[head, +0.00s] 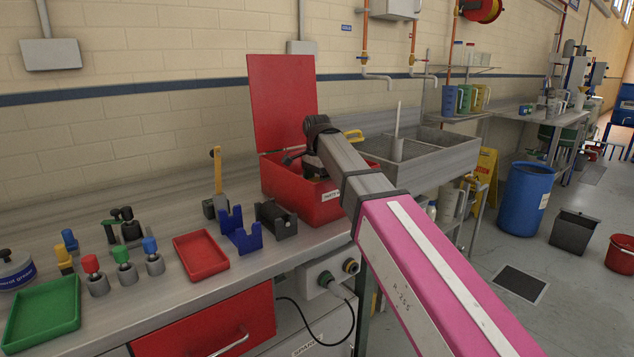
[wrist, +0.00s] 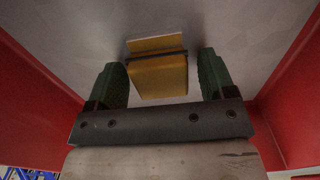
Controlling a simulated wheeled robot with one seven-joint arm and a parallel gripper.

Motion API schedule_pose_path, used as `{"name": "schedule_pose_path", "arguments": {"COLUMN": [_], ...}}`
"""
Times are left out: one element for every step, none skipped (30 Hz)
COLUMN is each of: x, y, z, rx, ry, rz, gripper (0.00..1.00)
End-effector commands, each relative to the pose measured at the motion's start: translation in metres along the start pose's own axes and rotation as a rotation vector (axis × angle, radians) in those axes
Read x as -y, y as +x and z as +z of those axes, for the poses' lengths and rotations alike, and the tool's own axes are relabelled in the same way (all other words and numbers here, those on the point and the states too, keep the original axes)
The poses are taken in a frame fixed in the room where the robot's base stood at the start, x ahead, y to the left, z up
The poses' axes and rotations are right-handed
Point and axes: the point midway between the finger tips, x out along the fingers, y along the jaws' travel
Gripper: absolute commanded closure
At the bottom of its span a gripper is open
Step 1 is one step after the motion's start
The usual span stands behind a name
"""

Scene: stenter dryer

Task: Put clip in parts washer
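The parts washer (head: 335,205) is a red box with its lid raised, at the bench's right end beside the sink. My arm reaches over it; the gripper's lower end is hidden by the arm and the box front. In the wrist view my gripper (wrist: 160,68) points down between red walls, its two green fingers spread apart. A yellow clip (wrist: 158,80) with a dark band lies between the fingers over a grey floor. A narrow gap shows at its right side; the left side is very close to the finger. The clip is not visible inside the box in the head view.
The raised lid (head: 283,100) stands behind the box. A metal sink (head: 440,150) is to its right. Blue (head: 240,232) and black (head: 276,219) holders, a red tray (head: 200,256) and a green tray (head: 42,315) are on the bench to the left.

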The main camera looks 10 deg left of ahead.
Motion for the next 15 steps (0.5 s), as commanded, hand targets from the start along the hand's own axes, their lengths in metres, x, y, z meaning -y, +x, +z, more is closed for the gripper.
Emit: {"name": "schedule_pose_path", "arguments": {"x": [0.000, 0.000, 0.000, 0.000, 0.000, 0.000, 0.000, 0.001, 0.001, 0.001, 0.001, 0.001, 0.001, 0.001, 0.002], "y": [0.000, 0.000, 0.000, -0.001, -0.002, -0.004, -0.006, -0.008, -0.013, -0.017, -0.021, -0.028, -0.034, -0.039, -0.047], "z": [0.000, 0.000, 0.000, 0.000, 0.000, 0.000, 0.000, 0.000, 0.000, 0.000, 0.000, 0.000, -0.001, -0.001, -0.001], "rx": [0.000, 0.000, 0.000, 0.000, 0.000, 0.000, 0.000, 0.000, 0.000, 0.000, 0.000, -0.001, -0.001, -0.001, -0.001], "ry": [0.000, 0.000, 0.000, 0.000, 0.000, 0.000, 0.000, 0.000, 0.000, 0.000, 0.000, 0.000, 0.000, 0.000, 0.000], "rz": [0.000, 0.000, 0.000, 0.000, 0.000, 0.000, 0.000, 0.000, 0.000, -0.001, -0.001, -0.002, -0.002, -0.002, -0.002], "gripper": [0.24, 0.24, 0.24, 0.24, 0.24, 0.24, 0.24, 0.24, 0.24, 0.24, 0.24, 0.24, 0.24, 0.24, 0.24]}}
